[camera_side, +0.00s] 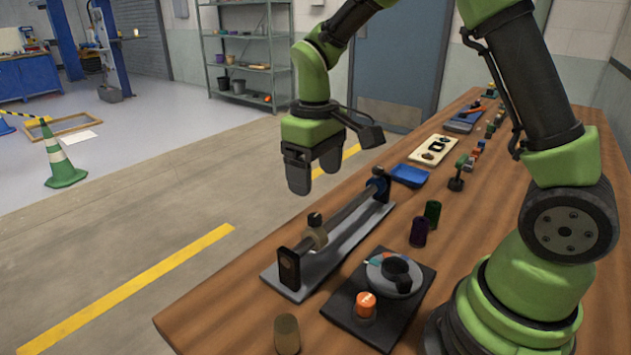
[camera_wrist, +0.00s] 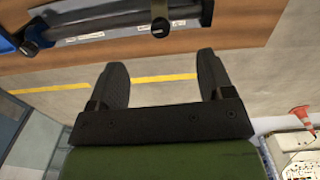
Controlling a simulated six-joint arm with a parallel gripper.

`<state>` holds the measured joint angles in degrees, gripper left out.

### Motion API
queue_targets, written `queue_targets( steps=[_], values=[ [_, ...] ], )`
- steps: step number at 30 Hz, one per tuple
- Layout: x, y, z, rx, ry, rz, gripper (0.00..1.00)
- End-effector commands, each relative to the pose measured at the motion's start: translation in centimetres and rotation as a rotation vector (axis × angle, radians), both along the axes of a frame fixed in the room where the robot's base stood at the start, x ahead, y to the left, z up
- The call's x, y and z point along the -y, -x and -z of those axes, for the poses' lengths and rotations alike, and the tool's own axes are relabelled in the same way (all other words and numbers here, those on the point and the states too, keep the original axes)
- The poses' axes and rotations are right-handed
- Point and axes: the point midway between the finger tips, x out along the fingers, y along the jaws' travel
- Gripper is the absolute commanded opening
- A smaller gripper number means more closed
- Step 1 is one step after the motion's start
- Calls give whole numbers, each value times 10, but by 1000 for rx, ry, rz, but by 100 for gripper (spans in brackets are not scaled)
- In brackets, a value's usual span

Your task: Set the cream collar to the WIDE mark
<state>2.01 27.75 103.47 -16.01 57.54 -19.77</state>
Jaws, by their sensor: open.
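The cream collar (camera_side: 315,236) sits around the dark rail of a grey-based slide fixture, towards its near end, with a dark knob on top. In the wrist view a collar (camera_wrist: 160,9) with a dark round knob shows at the top edge. White label strips (camera_wrist: 78,39) lie along the base there; their print is too small to read, so I cannot tell which is WIDE. My gripper (camera_side: 313,170) is open and empty, above and beyond the rail on the floor side. Its spread fingers also show in the wrist view (camera_wrist: 161,65), apart from the collar.
A blue collar (camera_side: 379,185) is at the rail's far end. A black plate (camera_side: 408,313) with a grey dial and an orange-topped piece lies right of the fixture. Purple (camera_side: 418,232) and green (camera_side: 432,212) cylinders and a blue tray (camera_side: 409,175) stand nearby.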

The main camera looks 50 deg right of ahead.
Motion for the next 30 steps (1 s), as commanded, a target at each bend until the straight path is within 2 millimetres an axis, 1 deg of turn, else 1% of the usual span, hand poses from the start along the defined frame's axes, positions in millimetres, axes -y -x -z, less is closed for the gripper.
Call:
queue_targets(
  steps=[2, 4, 9, 12, 15, 18, 22, 26, 30],
  values=[
    [-5, -2, 5, -31, 21, -141, 74],
    [-11, -5, 10, -77, 49, -342, 74],
    [-26, -13, 24, -239, 118, -932, 74],
    [-33, -17, 30, -334, 140, -1215, 74],
    [-38, -20, 34, -406, 151, -1408, 74],
    [-40, -22, 36, -447, 154, -1508, 74],
    [-36, -20, 46, -462, 152, -1538, 74],
    [-27, -15, 66, -462, 150, -1534, 74],
    [-17, -10, 90, -461, 150, -1533, 74]
  ],
)
